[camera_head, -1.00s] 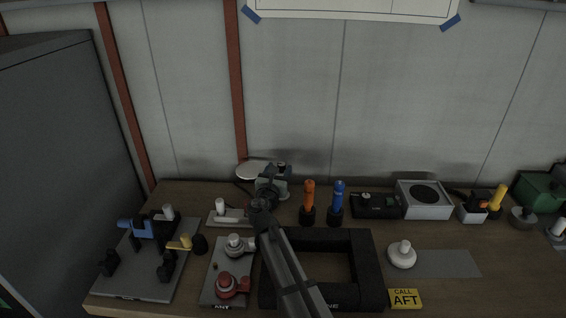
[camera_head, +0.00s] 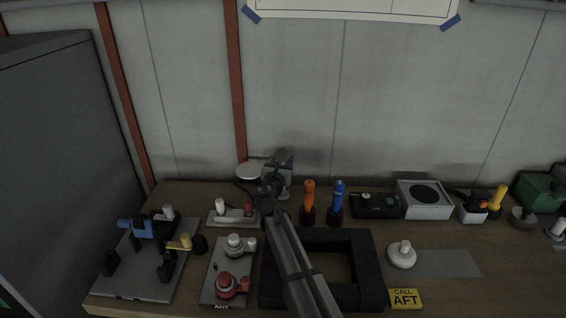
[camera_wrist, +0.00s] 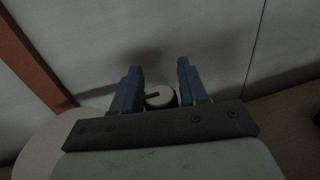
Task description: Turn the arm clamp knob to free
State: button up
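A round knob (camera_wrist: 160,97) with a pale top, a dark pointer mark and dark sides shows in the wrist view. I take it for the arm clamp knob. It lies between the two blue-grey fingers of my gripper (camera_wrist: 158,82), which stand apart, one on each side. I cannot tell whether either finger touches it. In the head view my gripper (camera_head: 279,165) is at the back of the bench, over the pale stand beside the white disc (camera_head: 249,171). My gripper and wrist hide the knob there.
An orange handheld (camera_head: 309,200) and a blue handheld (camera_head: 338,200) stand just right of my arm. A small plate with a white and a red knob (camera_head: 233,218) lies to the left. The panelled wall (camera_head: 300,110) is close behind my gripper.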

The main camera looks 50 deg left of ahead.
jog(key=c, duration=0.6)
jog(key=shift+c, duration=0.2)
jog(key=shift+y, duration=0.3)
jog(key=shift+s+a+r+n+g+y, duration=0.1)
jog(key=shift+a+r+n+g+y, duration=0.05)
jog(key=shift+n+g+y, duration=0.85)
jog(key=shift+s+a+r+n+g+y, duration=0.1)
jog(key=shift+a+n+g+y, duration=0.05)
jog(key=shift+n+g+y, duration=0.8)
jog(key=shift+s+f+n+g+y, duration=0.1)
jog(key=shift+f+n+g+y, duration=0.2)
jog(key=shift+g, duration=0.35)
jog(key=o, duration=1)
jog(key=shift+c, duration=0.2)
